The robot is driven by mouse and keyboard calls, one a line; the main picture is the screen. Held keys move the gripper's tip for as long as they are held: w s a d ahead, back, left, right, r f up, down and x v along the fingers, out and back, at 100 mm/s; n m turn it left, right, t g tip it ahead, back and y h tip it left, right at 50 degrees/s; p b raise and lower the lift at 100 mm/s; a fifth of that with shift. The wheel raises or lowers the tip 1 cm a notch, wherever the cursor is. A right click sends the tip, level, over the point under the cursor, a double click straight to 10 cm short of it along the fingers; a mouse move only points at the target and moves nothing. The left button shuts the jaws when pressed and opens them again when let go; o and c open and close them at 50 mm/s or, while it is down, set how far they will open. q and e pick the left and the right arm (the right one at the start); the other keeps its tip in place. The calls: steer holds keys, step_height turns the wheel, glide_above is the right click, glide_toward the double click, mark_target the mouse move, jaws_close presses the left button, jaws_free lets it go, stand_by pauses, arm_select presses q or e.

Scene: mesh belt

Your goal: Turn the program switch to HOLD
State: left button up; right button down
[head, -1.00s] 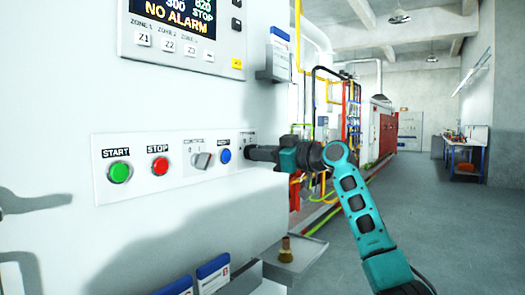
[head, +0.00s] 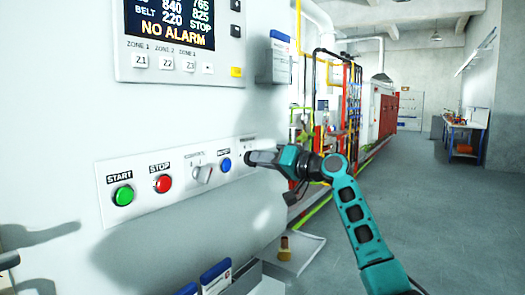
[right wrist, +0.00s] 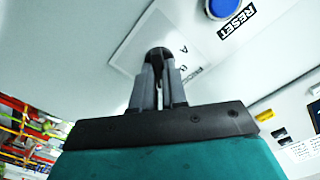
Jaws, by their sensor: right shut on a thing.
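The program switch (right wrist: 157,54) shows in the right wrist view as a dark round knob on a pale panel plate, with only a few letters readable beside it. My right gripper (right wrist: 158,75) is shut on it, with a finger on each side. In the head view my right gripper (head: 252,158) reaches the right end of the panel (head: 146,212) and hides the switch, so its setting cannot be read. A dark part at the lower left edge of the head view seems to be my left gripper (head: 9,260); its jaws cannot be made out.
A green START button (head: 123,195), a red STOP button (head: 163,184), a grey control knob (head: 203,174) and a blue RESET button (head: 225,165) sit left of my right gripper. A display (head: 168,28) reads NO ALARM.

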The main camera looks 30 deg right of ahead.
steer(key=shift+m+p, duration=0.8)
steer(key=shift+m, duration=2.1)
steer(key=c, duration=1.2)
jaws_free()
steer(key=shift+o, duration=0.2)
